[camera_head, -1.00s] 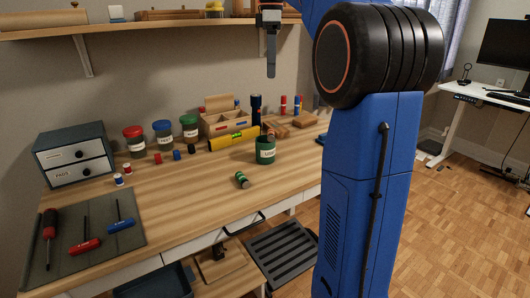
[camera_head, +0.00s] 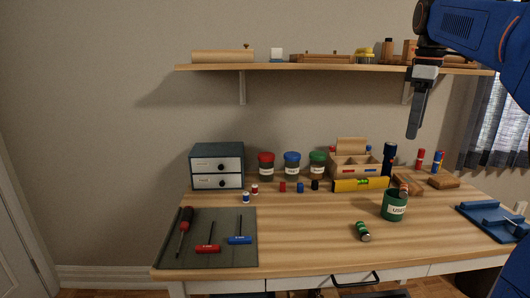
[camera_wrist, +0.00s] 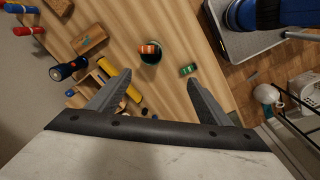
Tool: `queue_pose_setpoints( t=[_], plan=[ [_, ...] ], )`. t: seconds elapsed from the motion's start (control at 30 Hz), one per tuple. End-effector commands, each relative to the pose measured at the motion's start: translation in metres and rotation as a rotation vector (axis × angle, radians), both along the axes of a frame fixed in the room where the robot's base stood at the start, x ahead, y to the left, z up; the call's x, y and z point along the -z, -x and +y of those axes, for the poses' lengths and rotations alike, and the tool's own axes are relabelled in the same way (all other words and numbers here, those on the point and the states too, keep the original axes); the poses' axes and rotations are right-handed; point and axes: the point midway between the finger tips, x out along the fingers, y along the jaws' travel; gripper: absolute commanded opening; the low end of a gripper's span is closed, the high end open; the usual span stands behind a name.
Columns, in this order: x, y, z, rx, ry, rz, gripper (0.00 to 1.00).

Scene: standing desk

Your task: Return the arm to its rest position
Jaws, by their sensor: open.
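My gripper (camera_head: 414,137) hangs at the upper right of the head view, fingers pointing down, above the desk (camera_head: 290,240) and overlapping the wall below the shelf. In the wrist view my gripper (camera_wrist: 158,75) has its two fingers spread wide with nothing between them. My blue arm (camera_head: 480,40) reaches in from the right edge. The wrist view looks down on the desk top, with a green cup (camera_wrist: 151,57) holding a copper-topped cylinder and a green cylinder (camera_wrist: 188,70) lying beside it, both well below the fingers.
A wall shelf (camera_head: 300,67) with several items runs behind the gripper. On the desk stand a drawer box (camera_head: 217,166), lidded jars (camera_head: 292,166), a wooden organizer (camera_head: 355,165), a yellow level (camera_head: 360,184), a tool mat (camera_head: 208,255) and a blue tray (camera_head: 492,219).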

Motion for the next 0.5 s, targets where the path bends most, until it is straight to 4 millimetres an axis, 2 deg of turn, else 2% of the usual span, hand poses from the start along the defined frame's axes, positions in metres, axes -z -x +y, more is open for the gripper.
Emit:
queue_pose_setpoints(
  t=[0.03, 0.27, 0.5],
  plan=[
    [0.007, 0.013, 0.010, 0.031, 0.001, -0.015, 0.72],
    [0.052, 0.064, 0.045, 0.205, -0.008, -0.090, 0.72],
    [0.110, 0.121, 0.076, 0.384, -0.038, -0.168, 0.72]
  ],
)
